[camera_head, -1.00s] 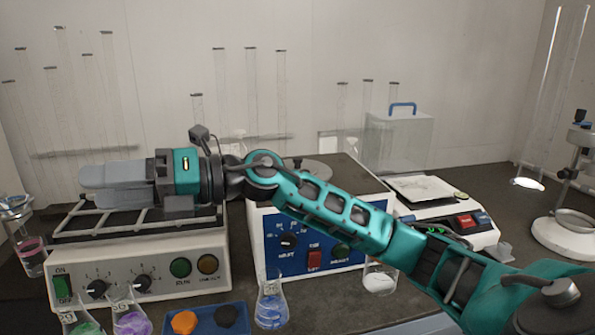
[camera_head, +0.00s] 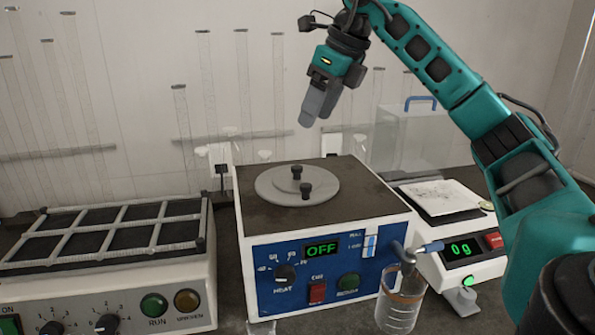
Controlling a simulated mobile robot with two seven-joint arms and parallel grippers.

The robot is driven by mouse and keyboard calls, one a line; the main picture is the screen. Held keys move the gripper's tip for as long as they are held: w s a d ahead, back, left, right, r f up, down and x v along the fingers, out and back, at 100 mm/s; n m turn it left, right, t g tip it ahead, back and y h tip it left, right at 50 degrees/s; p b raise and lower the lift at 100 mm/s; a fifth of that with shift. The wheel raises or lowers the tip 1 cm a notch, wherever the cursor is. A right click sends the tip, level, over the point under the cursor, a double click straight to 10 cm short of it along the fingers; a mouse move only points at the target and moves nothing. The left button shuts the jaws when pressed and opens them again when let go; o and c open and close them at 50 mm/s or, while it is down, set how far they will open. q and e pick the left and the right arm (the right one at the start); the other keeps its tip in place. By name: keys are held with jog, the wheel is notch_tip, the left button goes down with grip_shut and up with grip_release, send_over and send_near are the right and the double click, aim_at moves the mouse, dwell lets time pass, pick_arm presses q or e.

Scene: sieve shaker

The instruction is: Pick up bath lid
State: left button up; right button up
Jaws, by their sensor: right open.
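The bath lid (camera_head: 268,188) is a round grey disc lying flat on the dark top of the blue-fronted water bath (camera_head: 262,254). Two small black knobs stand up from it. In the head view my right gripper (camera_head: 309,118) hangs above and slightly behind the lid in the picture, fingers pointing down and a little left. It is open and holds nothing, clearly apart from the lid. The gap between its fingers is hard to see from this angle. My left gripper is not in view.
The shaker (camera_head: 110,282) with its grid rack stands on the left. On the right are a balance (camera_head: 462,249) reading 0 g, a clear box (camera_head: 412,140) with a blue handle, and a glass bottle (camera_head: 398,308) at the bath's front corner. Tall glass cylinders (camera_head: 243,95) stand behind.

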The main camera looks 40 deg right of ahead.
jog(key=b, duration=0.1)
send_near(297, 167)
jog(key=shift+w+a+f, duration=0.25)
jog(key=shift+f, duration=0.2)
jog(key=shift+w+a+f, duration=0.2)
jog(key=shift+a+f, duration=0.1)
jog(key=shift+f, duration=0.2)
jog(key=shift+w+f, duration=0.25)
jog(key=shift+f, duration=0.3)
jog(key=x, duration=0.3)
jog(key=b+x, duration=0.1)
jog(key=shift+d+f, duration=0.2)
jog(key=shift+d, duration=0.2)
jog(key=shift+w+f, duration=0.2)
jog(key=shift+f, duration=0.2)
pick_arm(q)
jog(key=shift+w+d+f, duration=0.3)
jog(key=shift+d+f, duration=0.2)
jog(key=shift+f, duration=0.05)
pick_arm(e)
jog(key=shift+a, duration=0.1)
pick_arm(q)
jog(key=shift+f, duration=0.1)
pick_arm(e)
grip_shut()
